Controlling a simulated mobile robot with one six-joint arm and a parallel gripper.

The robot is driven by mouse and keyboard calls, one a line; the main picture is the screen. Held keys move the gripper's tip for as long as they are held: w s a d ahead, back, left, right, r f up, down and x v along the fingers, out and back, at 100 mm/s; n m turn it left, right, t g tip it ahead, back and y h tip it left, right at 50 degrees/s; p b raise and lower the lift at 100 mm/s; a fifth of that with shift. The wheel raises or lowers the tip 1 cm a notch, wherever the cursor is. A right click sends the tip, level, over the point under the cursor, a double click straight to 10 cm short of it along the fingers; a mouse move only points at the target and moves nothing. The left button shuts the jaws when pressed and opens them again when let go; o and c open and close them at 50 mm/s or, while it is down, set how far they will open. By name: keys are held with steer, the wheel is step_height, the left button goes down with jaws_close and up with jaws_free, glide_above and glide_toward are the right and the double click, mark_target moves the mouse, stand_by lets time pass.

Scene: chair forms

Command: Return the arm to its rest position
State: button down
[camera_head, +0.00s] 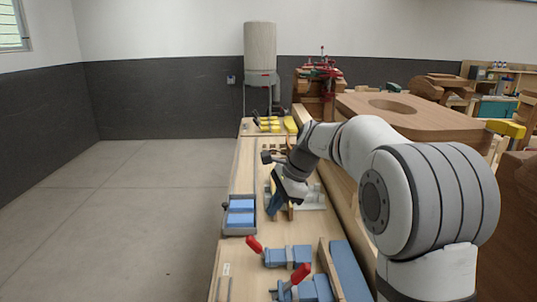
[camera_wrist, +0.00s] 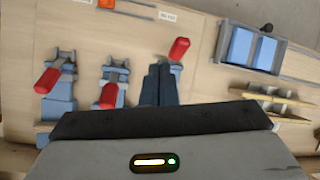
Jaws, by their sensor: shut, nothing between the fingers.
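My arm reaches from the right over a narrow wooden workbench (camera_head: 250,165) in the head view. My gripper (camera_head: 272,212) points down above the bench, between a grey tray of blue blocks and a light metal piece. In the wrist view my gripper (camera_wrist: 158,80) has its two dark fingers together, with nothing between them. Blue clamps with red handles lie near it in that view, one clamp (camera_wrist: 58,100) at the left and another (camera_wrist: 112,85) closer to the fingers. I cannot tell the exact height of the fingertips above the bench.
The grey tray (camera_head: 239,230) sits at the bench's left edge. Blue clamps with red handles (camera_head: 288,256) lie at the near end. Yellow-handled tools (camera_head: 268,124) are at the far end. A large wooden form (camera_head: 410,112) stands at right. The floor (camera_head: 150,200) at left is clear.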

steer(key=s+d+f+n+t+h+b, duration=0.1)
steer(key=s+d+n, duration=0.3)
steer(key=s, duration=0.5)
steer(key=s+d+f+n+h, duration=0.2)
steer(key=s+d+f+n, duration=0.2)
steer(key=s, duration=0.6)
steer(key=s+d+f+n+t+h+b, duration=0.1)
steer(key=s+d+f+n+h, duration=0.1)
steer(key=s+d+n, duration=0.4)
steer(key=s, duration=0.4)
steer(key=shift+f+t+b, duration=0.25)
steer(key=shift+t+b, duration=0.05)
steer(key=c, duration=2.1)
jaws_free()
